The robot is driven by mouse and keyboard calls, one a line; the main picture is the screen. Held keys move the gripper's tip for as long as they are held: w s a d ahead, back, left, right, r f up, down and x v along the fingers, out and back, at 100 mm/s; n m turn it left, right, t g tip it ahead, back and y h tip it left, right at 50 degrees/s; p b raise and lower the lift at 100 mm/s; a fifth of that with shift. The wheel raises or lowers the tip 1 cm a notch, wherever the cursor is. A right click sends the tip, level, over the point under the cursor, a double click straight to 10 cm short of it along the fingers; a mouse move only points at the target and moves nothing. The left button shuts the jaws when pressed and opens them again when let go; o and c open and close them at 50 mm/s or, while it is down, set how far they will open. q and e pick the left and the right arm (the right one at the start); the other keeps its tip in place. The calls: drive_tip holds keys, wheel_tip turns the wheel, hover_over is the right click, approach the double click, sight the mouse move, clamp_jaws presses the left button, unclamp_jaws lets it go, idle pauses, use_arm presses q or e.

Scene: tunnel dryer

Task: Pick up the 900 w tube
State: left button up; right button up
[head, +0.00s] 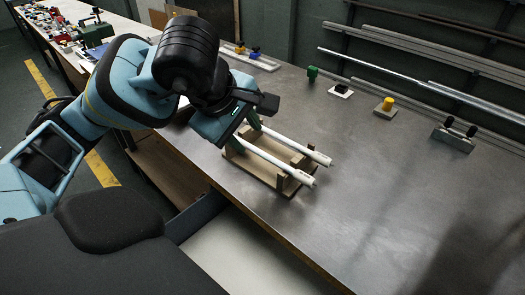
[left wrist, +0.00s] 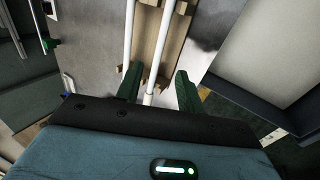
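Two white tubes lie side by side on a low wooden rack: a far tube (head: 295,144) and a near tube (head: 275,162). No readable label shows which is the 900 w tube. My left gripper (head: 243,133) is at the left ends of the tubes, fingers pointing down. In the left wrist view my left gripper (left wrist: 158,88) is open, its green fingers apart on either side of one tube (left wrist: 163,50). The other tube (left wrist: 129,30) runs beside it, outside the left finger. Whether a finger touches a tube cannot be told. My right gripper is not in view.
The wooden rack (head: 262,178) stands near the front edge of the grey metal table (head: 370,215). Small fixtures with green (head: 312,73), yellow (head: 387,104) and black (head: 454,135) parts stand farther back. Metal rails (head: 400,75) run along the wall. The table's right side is clear.

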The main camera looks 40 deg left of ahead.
sight(259, 152)
use_arm(q)
drive_tip(key=shift+x, duration=3.75)
drive_tip(key=shift+w+a, duration=0.1)
drive_tip(key=shift+c, duration=0.5)
drive_tip(key=shift+r, duration=0.1)
clamp_jaws()
